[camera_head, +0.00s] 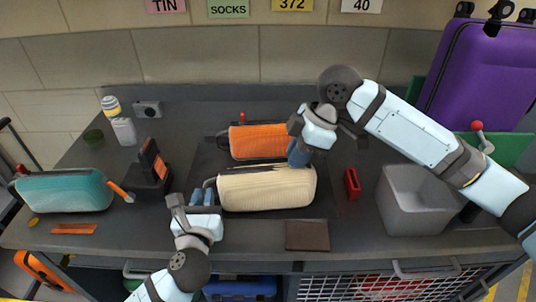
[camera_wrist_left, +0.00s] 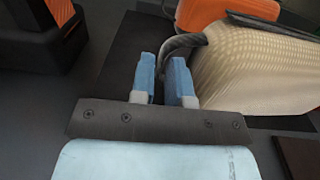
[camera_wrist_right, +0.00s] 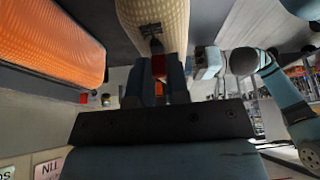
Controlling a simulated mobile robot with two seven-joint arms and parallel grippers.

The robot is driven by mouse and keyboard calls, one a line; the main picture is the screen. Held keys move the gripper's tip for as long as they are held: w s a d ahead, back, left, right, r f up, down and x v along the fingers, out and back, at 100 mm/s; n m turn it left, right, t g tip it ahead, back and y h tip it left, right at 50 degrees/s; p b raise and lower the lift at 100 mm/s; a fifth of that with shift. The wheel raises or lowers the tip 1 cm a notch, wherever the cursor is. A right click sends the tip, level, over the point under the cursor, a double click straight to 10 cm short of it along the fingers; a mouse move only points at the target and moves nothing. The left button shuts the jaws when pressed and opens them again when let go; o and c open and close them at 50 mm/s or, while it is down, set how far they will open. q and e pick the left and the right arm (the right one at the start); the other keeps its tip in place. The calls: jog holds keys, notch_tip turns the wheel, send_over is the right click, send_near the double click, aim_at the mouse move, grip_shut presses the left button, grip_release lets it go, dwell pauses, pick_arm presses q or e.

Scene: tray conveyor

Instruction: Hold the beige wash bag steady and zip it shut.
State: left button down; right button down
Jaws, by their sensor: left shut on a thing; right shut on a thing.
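The beige wash bag (camera_head: 268,188) lies lengthwise on a dark mat in the middle of the bench. My left gripper (camera_head: 204,196) is at its left end, shut on the bag's dark grey loop (camera_wrist_left: 184,42), which shows between the fingers in the left wrist view. My right gripper (camera_head: 298,158) is over the bag's top edge near its right end. In the right wrist view it is shut on a red zip pull (camera_wrist_right: 158,67), with a dark slider (camera_wrist_right: 151,29) just beyond on the bag. My right gripper hides part of the zip line, and I cannot tell how far it is closed.
An orange bag (camera_head: 258,141) lies close behind the beige one. A teal bag (camera_head: 65,191) lies at the left, beside a black stand (camera_head: 149,178). A red block (camera_head: 352,185), a grey bin (camera_head: 418,205) and a brown flat piece (camera_head: 307,236) lie to the right and front.

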pick_arm(q)
jog(key=shift+r, duration=0.1)
pick_arm(e)
jog(key=shift+w+d, duration=0.1)
jog(key=shift+d, duration=1.35)
jog(key=c, duration=1.1)
grip_release()
jog(key=v, duration=1.2)
jog(key=shift+a, duration=0.1)
pick_arm(q)
jog(key=c, duration=1)
grip_release()
jog(key=shift+c, duration=0.2)
